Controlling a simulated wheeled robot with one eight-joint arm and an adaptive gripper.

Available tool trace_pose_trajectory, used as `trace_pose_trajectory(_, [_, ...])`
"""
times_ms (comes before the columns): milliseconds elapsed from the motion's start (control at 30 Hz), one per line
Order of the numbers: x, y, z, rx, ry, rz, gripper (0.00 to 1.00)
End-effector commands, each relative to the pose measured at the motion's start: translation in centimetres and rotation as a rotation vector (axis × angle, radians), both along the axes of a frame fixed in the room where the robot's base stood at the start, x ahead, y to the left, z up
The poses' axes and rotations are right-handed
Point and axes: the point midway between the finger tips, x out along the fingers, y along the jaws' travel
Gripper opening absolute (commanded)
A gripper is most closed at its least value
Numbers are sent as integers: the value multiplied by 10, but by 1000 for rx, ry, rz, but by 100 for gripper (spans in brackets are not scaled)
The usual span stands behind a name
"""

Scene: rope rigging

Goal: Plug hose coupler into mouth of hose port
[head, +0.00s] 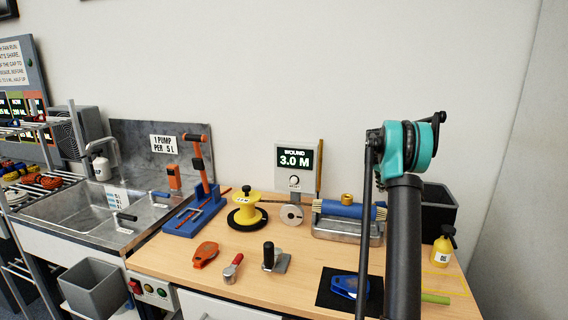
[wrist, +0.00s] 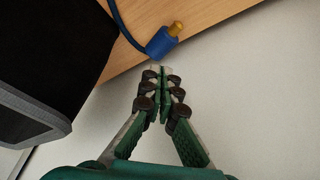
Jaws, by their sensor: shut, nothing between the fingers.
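In the wrist view a blue fitting with a brass tip (wrist: 163,40) lies near the edge of the wooden table, with a blue hose (wrist: 125,27) running from it; it looks like the hose coupler. My gripper (wrist: 159,75) is shut and empty, its fingertips just below the fitting in the picture and apart from it as far as I can tell. In the head view a blue cylinder with a brass fitting (head: 347,207) lies on a grey tray; I cannot tell whether this is the hose port. My gripper does not show in the head view.
A black bin (head: 440,208) stands at the table's right end, and a dark bin (wrist: 45,60) fills the wrist view's upper left. A yellow bottle (head: 443,248) is beside my arm. A yellow spool (head: 247,208), an orange tool (head: 205,254) and a sink (head: 85,208) lie left.

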Motion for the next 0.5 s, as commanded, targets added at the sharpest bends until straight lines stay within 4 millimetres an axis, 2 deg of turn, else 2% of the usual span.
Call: trace_pose_trajectory(500, [0, 0, 10, 0, 0, 0, 0])
